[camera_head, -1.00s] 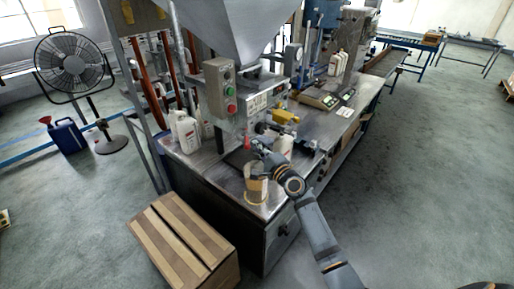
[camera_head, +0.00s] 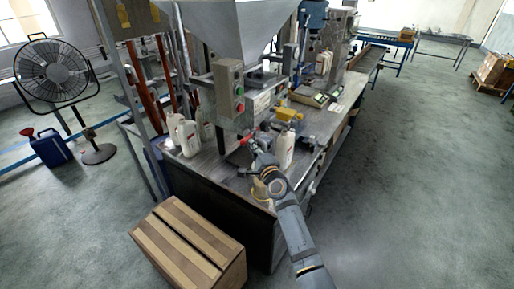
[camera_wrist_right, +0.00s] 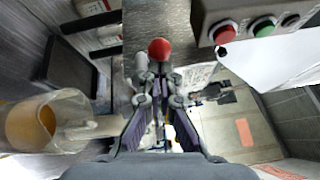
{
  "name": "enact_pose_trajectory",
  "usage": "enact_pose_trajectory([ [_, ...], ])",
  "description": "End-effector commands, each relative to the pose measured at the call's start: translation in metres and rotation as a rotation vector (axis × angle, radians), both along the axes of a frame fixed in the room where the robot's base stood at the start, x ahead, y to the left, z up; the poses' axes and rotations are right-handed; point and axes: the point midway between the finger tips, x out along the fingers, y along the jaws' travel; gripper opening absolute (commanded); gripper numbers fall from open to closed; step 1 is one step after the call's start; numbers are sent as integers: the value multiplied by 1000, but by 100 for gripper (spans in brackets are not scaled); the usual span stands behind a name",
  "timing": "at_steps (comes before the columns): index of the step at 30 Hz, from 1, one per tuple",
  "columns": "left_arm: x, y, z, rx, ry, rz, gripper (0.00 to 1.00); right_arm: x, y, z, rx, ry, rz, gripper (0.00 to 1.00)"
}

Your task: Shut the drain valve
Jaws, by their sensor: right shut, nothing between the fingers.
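The drain valve shows as a red round knob (camera_wrist_right: 159,48) in the right wrist view, just beyond my fingertips. In the head view a small red part (camera_head: 246,139) shows below the filling machine, beside my gripper. The rest of the valve is hidden or too small to make out. My right gripper (camera_wrist_right: 157,72) is shut and empty, its tips close to the knob; I cannot tell whether they touch it. The gripper (camera_head: 259,136) also shows in the head view, over the bench's near end. My left gripper is not in view.
A clear jug (camera_wrist_right: 75,125) with amber oil stands left of my gripper in the wrist view. The control box (camera_head: 228,88) hangs above the bench. A white bottle (camera_head: 284,150) stands close right of my gripper.

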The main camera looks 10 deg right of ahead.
Motion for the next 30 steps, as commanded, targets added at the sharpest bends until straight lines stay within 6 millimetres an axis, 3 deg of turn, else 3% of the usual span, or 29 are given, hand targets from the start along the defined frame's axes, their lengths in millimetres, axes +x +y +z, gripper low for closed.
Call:
enact_pose_trajectory([
  [30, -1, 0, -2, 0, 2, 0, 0, 6, 12, 2, 5, 0, 8, 0],
])
